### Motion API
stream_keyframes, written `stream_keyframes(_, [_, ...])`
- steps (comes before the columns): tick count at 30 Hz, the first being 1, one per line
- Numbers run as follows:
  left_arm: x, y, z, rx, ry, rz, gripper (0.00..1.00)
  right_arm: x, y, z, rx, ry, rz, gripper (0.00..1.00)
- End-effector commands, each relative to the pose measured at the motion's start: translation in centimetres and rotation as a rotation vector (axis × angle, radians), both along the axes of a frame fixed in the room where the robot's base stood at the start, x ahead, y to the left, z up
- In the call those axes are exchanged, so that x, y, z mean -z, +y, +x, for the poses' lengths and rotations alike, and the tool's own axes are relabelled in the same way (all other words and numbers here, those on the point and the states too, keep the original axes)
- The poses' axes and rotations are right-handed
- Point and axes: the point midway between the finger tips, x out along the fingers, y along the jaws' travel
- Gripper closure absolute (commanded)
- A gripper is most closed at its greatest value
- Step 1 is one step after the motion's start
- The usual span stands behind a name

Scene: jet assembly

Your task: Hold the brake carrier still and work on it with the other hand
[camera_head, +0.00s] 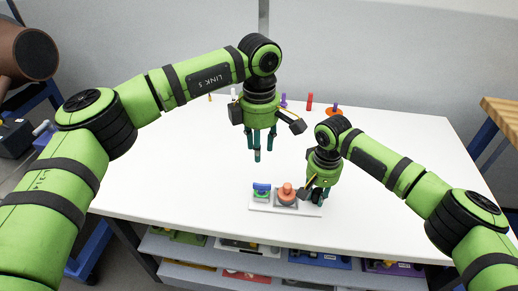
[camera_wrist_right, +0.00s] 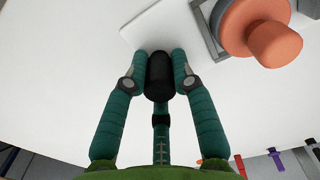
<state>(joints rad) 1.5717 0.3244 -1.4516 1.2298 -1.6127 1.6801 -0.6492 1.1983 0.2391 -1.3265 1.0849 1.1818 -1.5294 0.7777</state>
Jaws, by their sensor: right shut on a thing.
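A small white base plate (camera_head: 258,207) lies near the table's front edge, and its corner shows in the right wrist view (camera_wrist_right: 150,32). I cannot tell which part is the brake carrier. A blue and green part (camera_head: 262,192) stands at the plate's left. An orange round part (camera_head: 287,193) sits in a grey square frame at its middle, also in the right wrist view (camera_wrist_right: 262,28). My right gripper (camera_head: 316,194) is at the plate's right end, shut on a black cylinder (camera_wrist_right: 159,76). My left gripper (camera_head: 260,143) hangs empty above the table, fingers down and apart, behind the plate.
The white table (camera_head: 190,165) is mostly clear. Along its back stand several small coloured parts, among them a red one (camera_head: 309,101) and an orange and purple one (camera_head: 333,110). Shelves with coloured parts (camera_head: 250,246) are below the front edge. A wooden-topped bench (camera_head: 503,112) stands at right.

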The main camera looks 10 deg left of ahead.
Motion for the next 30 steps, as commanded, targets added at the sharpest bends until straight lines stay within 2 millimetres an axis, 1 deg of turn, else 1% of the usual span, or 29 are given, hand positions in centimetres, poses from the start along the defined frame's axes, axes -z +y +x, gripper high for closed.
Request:
stream_keyframes(1, [0.1, 0.0, 0.0, 0.000, 0.000, 0.000, 0.61, 0.5, -0.3, -0.3, 0.001, 0.011, -0.008, 1.00])
stream_keyframes(11, [0.1, 0.0, 0.0, 0.000, 0.000, 0.000, 0.61, 0.5, -0.3, -0.3, 0.001, 0.011, -0.008, 1.00])
stream_keyframes(12, [0.1, 0.0, 0.0, 0.000, 0.000, 0.000, 0.61, 0.5, -0.3, -0.3, 0.000, 0.011, -0.008, 0.58])
stream_keyframes(13, [0.1, 0.0, 0.0, 0.000, 0.000, 0.000, 0.61, 0.5, -0.3, -0.3, 0.000, 0.011, -0.008, 0.47])
stream_keyframes(24, [0.1, 0.0, 0.0, 0.000, 0.000, 0.000, 0.61, -0.1, -0.1, -0.1, -0.001, 0.003, -0.002, 0.47])
stream_keyframes(26, [0.1, 0.0, 0.0, 0.000, 0.000, 0.000, 0.61, -0.5, 0.0, 0.0, -0.001, 0.002, -0.002, 0.47])
stream_keyframes(29, [0.1, 0.0, 0.0, 0.000, 0.000, 0.000, 0.61, -1.9, -0.1, 0.0, 0.001, 0.001, -0.001, 0.47])
stream_keyframes(30, [0.1, 0.0, 0.0, 0.000, 0.000, 0.000, 0.61, -2.7, -0.1, 0.0, 0.000, 0.000, 0.000, 0.47])
